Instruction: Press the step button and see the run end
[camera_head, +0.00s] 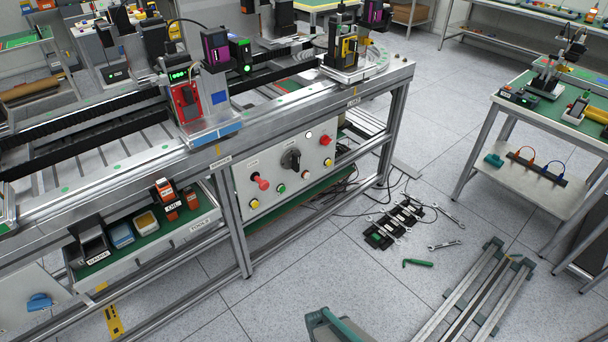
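A light grey control panel (272,174) is fixed to the front of the profile frame, below its top beam. On it are a red knob (262,184), a black rotary switch (291,160), a white button (309,135) that looks bright and a red button (326,140). A yellow button (254,204), a green button (281,188) and other small green and yellow buttons sit lower. The labels are too small to read, so I cannot tell which is the step button. My gripper is not in view.
A red module (187,101) with green lights stands on the rail. A parts tray (146,242) juts out left of the panel. Cables and a black tool strip (394,222) lie on the floor at right. A bench (544,103) stands far right. Floor before the panel is largely clear.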

